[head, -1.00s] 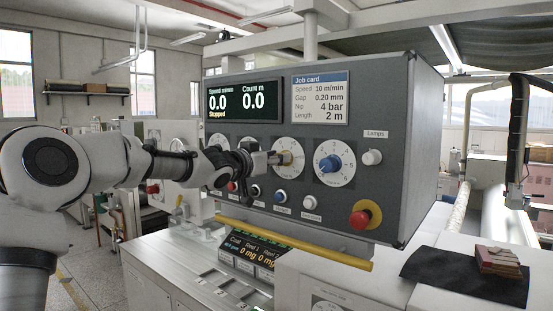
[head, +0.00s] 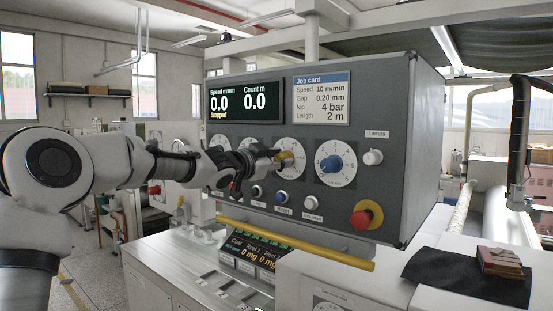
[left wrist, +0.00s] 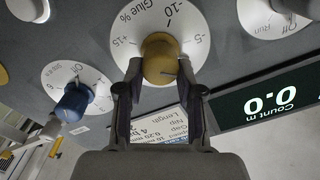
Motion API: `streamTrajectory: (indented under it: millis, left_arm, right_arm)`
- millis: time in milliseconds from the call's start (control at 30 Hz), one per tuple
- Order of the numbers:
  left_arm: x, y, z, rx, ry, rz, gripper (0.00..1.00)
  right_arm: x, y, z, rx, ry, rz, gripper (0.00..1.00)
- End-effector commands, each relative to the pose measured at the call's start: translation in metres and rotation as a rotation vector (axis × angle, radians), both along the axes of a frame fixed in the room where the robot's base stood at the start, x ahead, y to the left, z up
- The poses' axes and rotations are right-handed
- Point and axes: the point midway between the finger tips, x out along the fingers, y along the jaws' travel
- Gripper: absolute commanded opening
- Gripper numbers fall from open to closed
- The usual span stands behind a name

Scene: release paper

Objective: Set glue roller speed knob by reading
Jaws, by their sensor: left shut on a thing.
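The brass-yellow glue knob (head: 287,160) sits on a white round dial on the grey control panel (head: 390,130). In the left wrist view the knob (left wrist: 160,62) shows under the words "Glue %", with marks -10, -5 and +15 around it. My left gripper (head: 277,160) is shut on this knob, one finger on each side, as the left wrist view (left wrist: 160,75) shows. I cannot tell which mark the knob points to. The upper display (head: 244,102) reads speed 0.0, count 0.0 and "Stopped". The job card (head: 321,98) lists speed 10 m/min, gap 0.20 mm, nip 4 bar, length 2 m.
A blue knob (head: 331,164) on its own dial is just right of the glue knob. A white lamps knob (head: 373,157) and a red stop button (head: 360,219) are further right. A yellow rail (head: 300,245) and a lower display (head: 250,250) are below the panel.

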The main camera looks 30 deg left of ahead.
Motion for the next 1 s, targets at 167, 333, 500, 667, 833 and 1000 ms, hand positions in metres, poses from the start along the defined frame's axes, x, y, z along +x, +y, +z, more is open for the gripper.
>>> streamTrajectory:
  millis: [167,333,500,667,833,1000]
  left_arm:
    - [0.0007,-0.0001,-0.0039,0.142,-0.006,0.002,0.02]
    - [0.0006,-0.0001,-0.0034,0.249,-0.016,0.003,0.02]
    - [0.0005,0.0000,-0.0027,0.319,-0.022,0.002,0.02]
    - [0.0004,0.0001,-0.0018,0.351,-0.025,0.003,0.02]
    - [0.0003,0.0002,-0.0009,0.360,-0.027,0.004,0.02]
    - [0.0002,0.0004,-0.0002,0.360,-0.029,0.004,0.02]
  right_arm:
    - [0.0000,0.0000,-0.0045,0.000,0.000,0.000,0.52]
    - [0.0000,0.0000,-0.0069,0.000,0.000,0.000,0.52]
    - [0.0000,0.0000,-0.0083,0.000,0.000,0.000,0.52]
    - [0.0000,0.0000,-0.0088,0.000,0.000,0.000,0.52]
    - [0.0000,0.0000,-0.0087,0.000,0.000,0.000,0.52]
    - [0.0000,0.0000,-0.0086,0.000,0.000,0.000,0.52]
